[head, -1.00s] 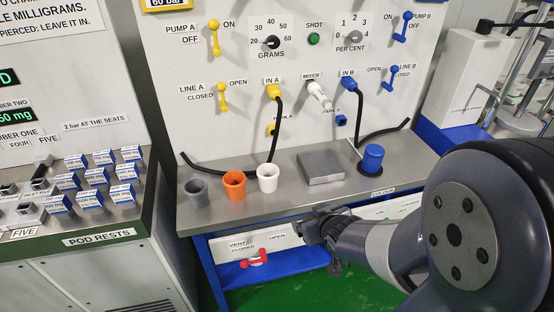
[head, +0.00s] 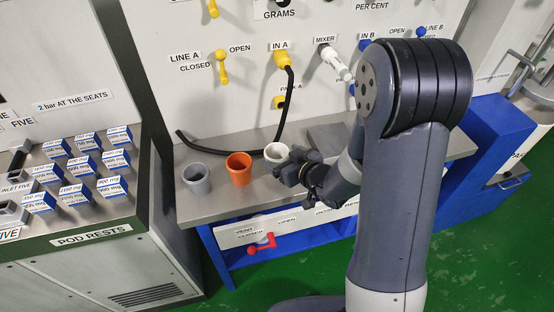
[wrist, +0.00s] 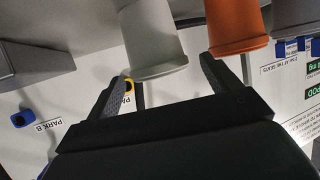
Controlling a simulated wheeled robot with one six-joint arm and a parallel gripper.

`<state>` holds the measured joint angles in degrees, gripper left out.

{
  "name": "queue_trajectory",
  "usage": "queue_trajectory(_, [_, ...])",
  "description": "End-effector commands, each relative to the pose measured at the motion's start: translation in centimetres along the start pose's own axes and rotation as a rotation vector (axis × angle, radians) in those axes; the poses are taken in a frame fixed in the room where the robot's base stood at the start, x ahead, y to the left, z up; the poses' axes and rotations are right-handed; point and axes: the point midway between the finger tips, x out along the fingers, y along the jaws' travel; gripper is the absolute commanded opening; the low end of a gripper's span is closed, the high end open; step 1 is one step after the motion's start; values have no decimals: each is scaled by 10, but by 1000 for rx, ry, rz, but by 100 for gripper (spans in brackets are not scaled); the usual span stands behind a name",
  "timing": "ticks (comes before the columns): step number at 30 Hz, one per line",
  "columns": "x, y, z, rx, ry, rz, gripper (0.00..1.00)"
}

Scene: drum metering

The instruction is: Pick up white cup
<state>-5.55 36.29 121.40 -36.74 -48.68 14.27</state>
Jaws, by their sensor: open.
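The white cup (head: 276,152) stands upright on the grey bench, at the right end of a row of three cups. My gripper (head: 297,163) is beside it on the near right and hides part of its lower right side. In the wrist view, which is turned over, the white cup (wrist: 152,45) is just ahead of the two dark fingers of my open gripper (wrist: 165,75). One finger is to each side of its rim. I cannot tell whether either finger touches it.
The orange cup (head: 239,168) stands close to the left of the white cup, with the grey cup (head: 196,178) further left. A black hose (head: 286,110) hangs behind from IN A. A flat metal block (head: 328,136) is behind my arm on the right.

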Motion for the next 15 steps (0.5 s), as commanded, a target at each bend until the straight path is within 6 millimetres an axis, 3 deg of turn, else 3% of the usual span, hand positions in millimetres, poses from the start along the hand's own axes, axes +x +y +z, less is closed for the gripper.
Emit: queue_trajectory(15, [52,1,-6,-1,-1,-1,84])
